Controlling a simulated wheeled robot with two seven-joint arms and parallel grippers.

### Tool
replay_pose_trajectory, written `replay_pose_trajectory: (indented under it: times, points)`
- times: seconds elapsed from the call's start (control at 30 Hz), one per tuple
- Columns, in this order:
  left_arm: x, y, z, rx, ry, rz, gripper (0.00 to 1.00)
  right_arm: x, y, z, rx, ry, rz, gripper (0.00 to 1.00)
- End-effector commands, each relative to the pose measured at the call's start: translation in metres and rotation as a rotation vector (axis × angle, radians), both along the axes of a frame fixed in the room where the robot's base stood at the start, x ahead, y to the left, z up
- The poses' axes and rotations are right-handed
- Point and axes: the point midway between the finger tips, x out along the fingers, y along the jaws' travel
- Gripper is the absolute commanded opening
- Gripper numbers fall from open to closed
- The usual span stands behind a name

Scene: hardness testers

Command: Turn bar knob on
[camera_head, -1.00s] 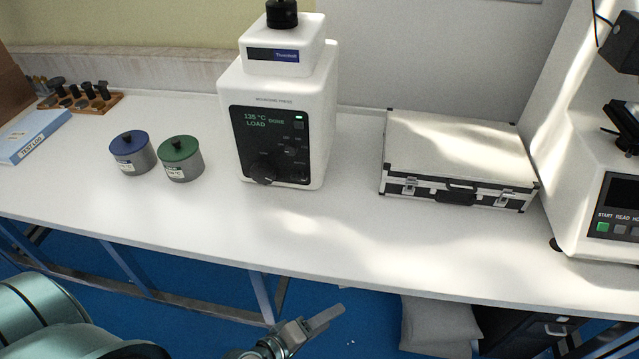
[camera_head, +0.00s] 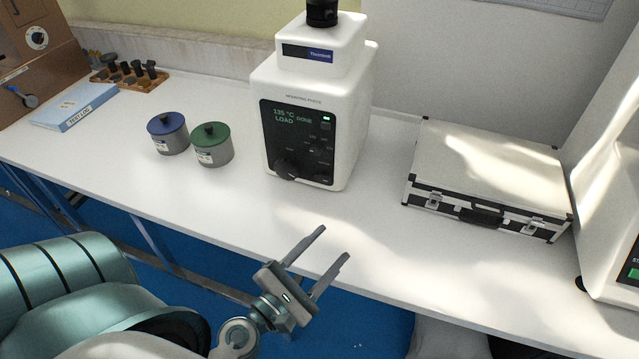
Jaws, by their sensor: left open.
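The white mounting press (camera_head: 312,105) stands on the bench near the middle of the head view. Its dark front panel shows green display text and a lit indicator. A black bar knob (camera_head: 286,169) sits at the lower left of the panel; its exact angle is hard to read. A smaller dark knob (camera_head: 312,149) is higher and to the right. My left gripper (camera_head: 336,246) is open and empty. In the picture it is below the press, over the bench's front edge, apart from the knob. My right gripper is not in view.
A blue-lidded jar (camera_head: 167,134) and a green-lidded jar (camera_head: 212,146) stand left of the press. A closed case (camera_head: 492,172) lies to the right, beside a white tester (camera_head: 610,215). The white bench (camera_head: 230,205) is clear in front of the press.

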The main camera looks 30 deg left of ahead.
Motion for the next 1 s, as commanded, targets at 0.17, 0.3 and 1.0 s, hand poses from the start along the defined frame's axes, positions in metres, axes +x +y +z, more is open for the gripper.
replay_pose_trajectory:
  times: [0.17,0.3,1.0]
  points:
    - [-0.005,0.057,-0.006,-0.384,0.002,0.203,0.52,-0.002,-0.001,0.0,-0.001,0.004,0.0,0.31]
    - [-0.01,0.082,-0.014,-0.561,0.002,0.296,0.52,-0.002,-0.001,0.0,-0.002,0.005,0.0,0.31]
    - [-0.005,0.09,-0.017,-0.611,0.002,0.321,0.52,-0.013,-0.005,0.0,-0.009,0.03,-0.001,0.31]
